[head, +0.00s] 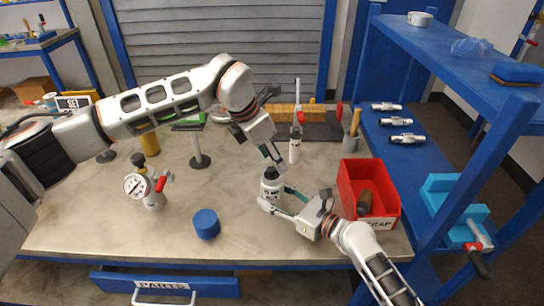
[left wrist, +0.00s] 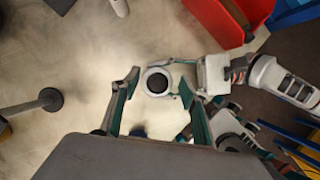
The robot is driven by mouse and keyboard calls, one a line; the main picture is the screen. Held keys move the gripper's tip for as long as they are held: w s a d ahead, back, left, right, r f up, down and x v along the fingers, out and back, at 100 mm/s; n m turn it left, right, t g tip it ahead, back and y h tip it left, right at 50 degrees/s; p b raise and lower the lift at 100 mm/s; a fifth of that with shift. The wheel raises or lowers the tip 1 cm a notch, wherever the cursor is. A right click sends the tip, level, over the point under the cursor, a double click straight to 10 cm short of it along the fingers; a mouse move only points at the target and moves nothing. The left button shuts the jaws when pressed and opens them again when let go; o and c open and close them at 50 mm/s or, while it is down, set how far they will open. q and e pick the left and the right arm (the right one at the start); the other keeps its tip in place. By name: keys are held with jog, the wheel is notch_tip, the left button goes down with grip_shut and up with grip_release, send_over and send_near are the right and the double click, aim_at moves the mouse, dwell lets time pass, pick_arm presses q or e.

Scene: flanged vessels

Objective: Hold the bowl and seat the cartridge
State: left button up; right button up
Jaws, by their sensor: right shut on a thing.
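A small pale vessel with a dark round top, which I take to be the bowl (head: 270,186), stands upright on the bench. My right gripper (head: 275,199) is shut on it from the front right. The left wrist view shows its round rim and dark middle (left wrist: 157,80) from above. My left gripper (left wrist: 158,82) is just above it, fingers apart on either side of the rim; in the head view this gripper (head: 277,166) points down at the vessel. I see nothing clearly held in it. I cannot pick out the cartridge with certainty.
A red scrap bin (head: 385,207) with a brown piece in it stands right of the vessel. A blue cap (head: 206,224) and a gauge (head: 138,186) are on the left. A white cylinder with a tall handle (head: 295,150) stands behind. The bench front is clear.

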dwell(0.3)
pick_arm(q)
jog(key=s+a, duration=0.2)
jog(key=a, duration=0.1)
jog(key=shift+a, duration=0.15)
dwell(0.4)
pick_arm(e)
jog(key=o, duration=1.1)
jog(key=shift+c, duration=0.2)
